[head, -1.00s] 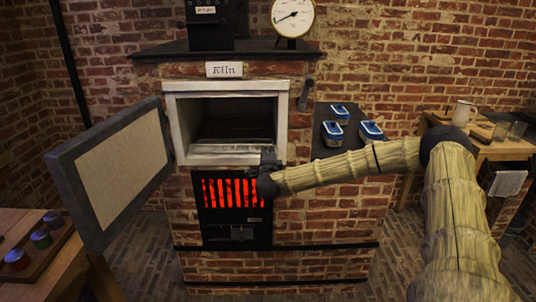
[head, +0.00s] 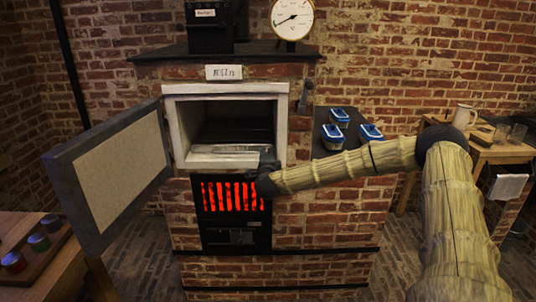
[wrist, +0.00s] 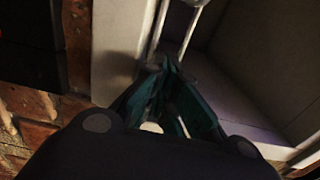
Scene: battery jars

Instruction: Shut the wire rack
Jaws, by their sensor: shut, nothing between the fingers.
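The wire rack lies low in the mouth of the open kiln (head: 226,88). It shows in the head view only as thin bars near the sill, and its outline is hard to make out. In the wrist view, pale wires of the rack (wrist: 189,32) run just beyond my fingertips.
The kiln door (head: 112,178) stands swung open to the left. A red-glowing grate (head: 232,195) is below the mouth. Several blue-lidded jars stand on a dark side shelf (head: 322,150) at right. A table with a tray of jars (head: 40,250) is at lower left.

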